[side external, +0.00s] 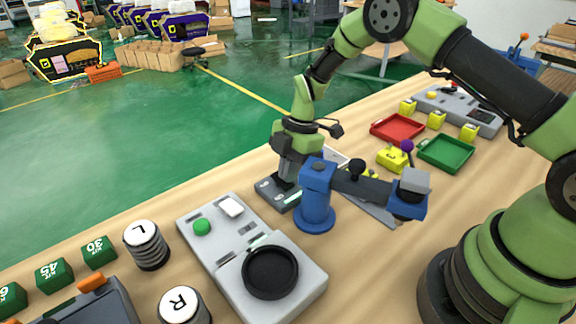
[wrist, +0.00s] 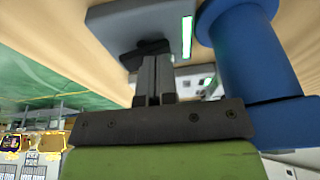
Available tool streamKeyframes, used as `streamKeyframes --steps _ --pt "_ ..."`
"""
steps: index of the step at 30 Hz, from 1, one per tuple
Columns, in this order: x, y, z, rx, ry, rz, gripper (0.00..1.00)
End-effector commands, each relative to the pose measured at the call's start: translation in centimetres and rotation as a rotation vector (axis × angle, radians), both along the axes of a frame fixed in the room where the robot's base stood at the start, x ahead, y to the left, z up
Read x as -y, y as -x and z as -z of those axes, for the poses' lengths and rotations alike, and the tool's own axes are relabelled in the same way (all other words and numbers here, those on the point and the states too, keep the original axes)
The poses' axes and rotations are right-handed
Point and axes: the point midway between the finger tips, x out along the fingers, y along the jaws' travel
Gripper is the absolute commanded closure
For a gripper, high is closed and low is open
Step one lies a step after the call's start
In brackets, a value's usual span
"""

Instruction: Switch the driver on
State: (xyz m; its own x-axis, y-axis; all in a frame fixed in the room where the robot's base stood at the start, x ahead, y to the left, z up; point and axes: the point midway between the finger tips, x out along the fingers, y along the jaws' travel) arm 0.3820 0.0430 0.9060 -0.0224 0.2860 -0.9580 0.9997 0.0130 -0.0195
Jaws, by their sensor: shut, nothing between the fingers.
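A small grey box (side external: 267,191), which seems to be the driver, lies on the bench beside a blue post with an arm (side external: 316,200). My gripper (side external: 287,182) points down over this box, its fingers shut and empty. In the wrist view the box (wrist: 112,17) carries a dark switch-like part (wrist: 140,55) and a lit pale green strip (wrist: 187,36). My fingertips (wrist: 155,62) are right at the dark part and partly hide it. I cannot tell whether they touch it or which way it is set.
The blue post (wrist: 245,60) stands very close beside my fingers. A grey panel (side external: 225,262) with a green button and black round dish lies nearer. Cylinders marked L (side external: 147,245) and R (side external: 184,306) stand beside it. Red (side external: 397,127) and green (side external: 446,153) trays lie beyond.

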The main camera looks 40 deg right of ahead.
Motion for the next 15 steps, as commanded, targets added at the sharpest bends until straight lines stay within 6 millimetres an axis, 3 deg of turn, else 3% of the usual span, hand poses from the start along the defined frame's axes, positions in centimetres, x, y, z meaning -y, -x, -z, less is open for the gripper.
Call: streamKeyframes --steps 1,15 --pt "-0.1 1.7 1.3 -0.066 0.001 -0.016 1.00" --pt "-0.1 0.5 1.0 -0.065 0.001 -0.015 1.00"
